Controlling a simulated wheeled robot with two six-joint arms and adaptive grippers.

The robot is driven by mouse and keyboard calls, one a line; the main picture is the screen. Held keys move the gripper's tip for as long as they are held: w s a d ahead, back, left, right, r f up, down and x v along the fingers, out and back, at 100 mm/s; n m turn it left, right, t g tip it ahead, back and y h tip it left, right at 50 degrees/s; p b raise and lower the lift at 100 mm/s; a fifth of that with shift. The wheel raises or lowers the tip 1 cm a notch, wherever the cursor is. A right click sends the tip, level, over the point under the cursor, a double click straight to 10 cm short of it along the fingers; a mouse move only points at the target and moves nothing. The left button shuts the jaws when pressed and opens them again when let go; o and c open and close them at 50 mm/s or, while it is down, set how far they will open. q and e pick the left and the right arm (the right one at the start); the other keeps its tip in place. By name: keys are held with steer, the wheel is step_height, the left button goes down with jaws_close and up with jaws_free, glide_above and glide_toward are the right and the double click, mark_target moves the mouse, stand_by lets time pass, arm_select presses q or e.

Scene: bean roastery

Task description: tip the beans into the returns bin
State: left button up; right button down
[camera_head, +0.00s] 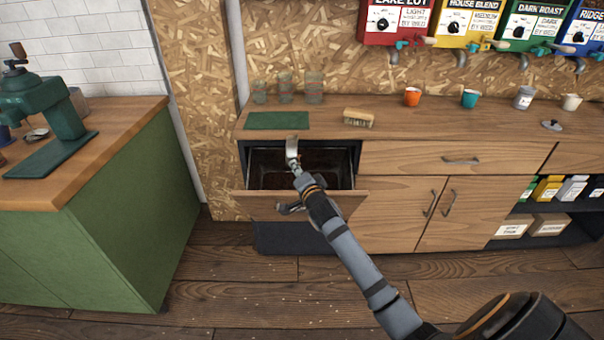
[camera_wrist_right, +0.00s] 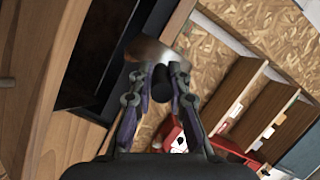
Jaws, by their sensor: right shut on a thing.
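My right gripper (camera_head: 296,170) is shut on the dark handle of a metal scoop (camera_head: 292,147). The scoop is above the open drawer (camera_head: 258,200), near its back. In the right wrist view, my fingers (camera_wrist_right: 160,80) close around the handle, and the shiny scoop (camera_wrist_right: 150,48) shows beyond them, beside the dark drawer opening. I cannot make out beans in the scoop. The drawer holds a dark bin (camera_head: 325,170) with brownish contents, partly hidden by my gripper and arm; I cannot read any label on it. My left gripper is not in view.
The counter (camera_head: 430,120) above the drawer carries a green mat (camera_head: 276,120), glasses (camera_head: 314,87), a brush (camera_head: 358,117) and several cups. A green island (camera_head: 130,215) with a machine (camera_head: 50,105) stands at left. Several dispensers hang on the wall. Floor space in front is open.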

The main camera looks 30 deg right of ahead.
arm_select(q)
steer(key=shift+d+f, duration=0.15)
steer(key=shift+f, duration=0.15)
steer(key=shift+b, duration=0.3)
arm_select(e)
steer(key=shift+d+m, duration=0.1)
steer(key=shift+m, duration=0.2)
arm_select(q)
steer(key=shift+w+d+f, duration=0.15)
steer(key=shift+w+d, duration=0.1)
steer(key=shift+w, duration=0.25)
arm_select(e)
steer(key=shift+s, duration=0.1)
arm_select(q)
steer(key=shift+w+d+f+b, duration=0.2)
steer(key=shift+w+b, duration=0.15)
steer(key=shift+b, duration=0.4)
arm_select(e)
steer(key=shift+s+d+m+t, duration=0.1)
steer(key=shift+d+m+t, duration=0.1)
steer(key=shift+m+t, duration=0.2)
